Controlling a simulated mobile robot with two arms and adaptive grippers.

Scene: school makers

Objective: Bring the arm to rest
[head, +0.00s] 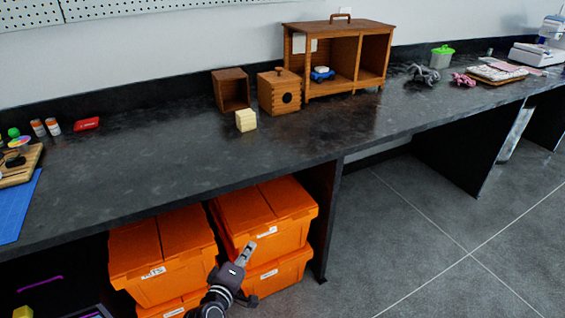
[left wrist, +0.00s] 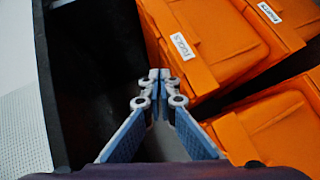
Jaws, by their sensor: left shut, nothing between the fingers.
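My left gripper (head: 246,253) shows low in the head view, in front of the orange bins under the counter. It is shut and empty. In the left wrist view its fingertips (left wrist: 160,74) meet, with the orange bins behind and to the right. My left arm comes up from the bottom edge of the head view. My right gripper is not in view.
The dark counter (head: 170,165) runs above the gripper, with a pale block (head: 246,120), wooden boxes and a wooden cabinet (head: 340,28) on it. Orange bins (head: 265,210) are stacked below. Open grey floor (head: 430,235) lies to the right.

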